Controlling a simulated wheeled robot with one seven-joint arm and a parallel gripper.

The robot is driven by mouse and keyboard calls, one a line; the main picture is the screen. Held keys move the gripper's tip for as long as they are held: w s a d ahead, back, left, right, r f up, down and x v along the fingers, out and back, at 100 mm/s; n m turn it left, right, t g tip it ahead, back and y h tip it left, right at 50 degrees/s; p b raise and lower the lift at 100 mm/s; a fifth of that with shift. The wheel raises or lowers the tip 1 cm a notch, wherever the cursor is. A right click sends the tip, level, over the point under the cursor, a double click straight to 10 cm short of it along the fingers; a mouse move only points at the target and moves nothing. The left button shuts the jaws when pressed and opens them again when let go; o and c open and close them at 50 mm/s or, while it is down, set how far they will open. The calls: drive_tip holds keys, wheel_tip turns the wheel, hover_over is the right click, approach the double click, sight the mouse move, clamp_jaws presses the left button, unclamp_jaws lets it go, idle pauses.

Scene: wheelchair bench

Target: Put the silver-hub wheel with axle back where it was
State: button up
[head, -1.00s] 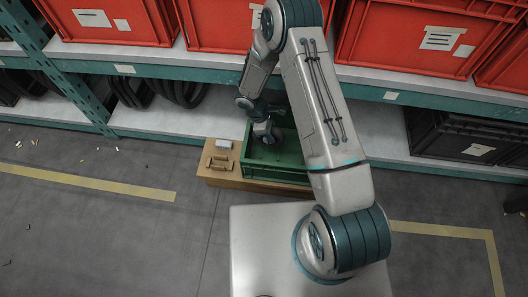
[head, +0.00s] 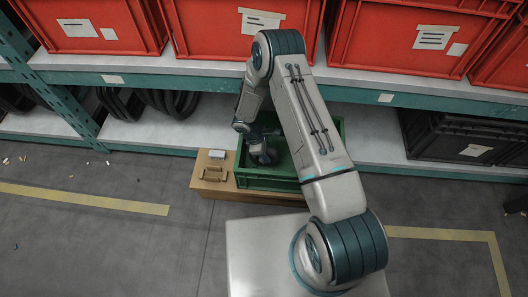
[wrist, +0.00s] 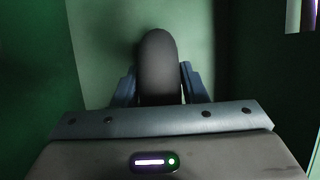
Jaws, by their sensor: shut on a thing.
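My gripper (wrist: 158,88) is shut on a dark wheel (wrist: 158,60), with one finger on each side of its tyre. In the head view the wheel (head: 264,155) shows at the left part of the green crate (head: 262,184), below my wrist. Green walls surround it in the wrist view, so it is inside the crate; I cannot tell whether it touches the floor. The wheel's hub and axle are hidden, so the hub colour does not show.
The crate stands on a wooden bench (head: 205,185) holding a small wooden holder (head: 213,173) and a pale block (head: 217,154). Red bins (head: 240,28) fill the shelf behind. A black crate (head: 465,140) is at right.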

drive_tip(key=o, duration=1.2)
drive_tip(key=p+v, duration=0.3)
drive_tip(key=v, duration=0.9)
drive_tip(key=shift+d+r+p, duration=0.1)
drive_tip(key=shift+r+p, duration=0.05)
drive_tip(key=shift+p, duration=0.2)
drive_tip(key=shift+s, duration=0.1)
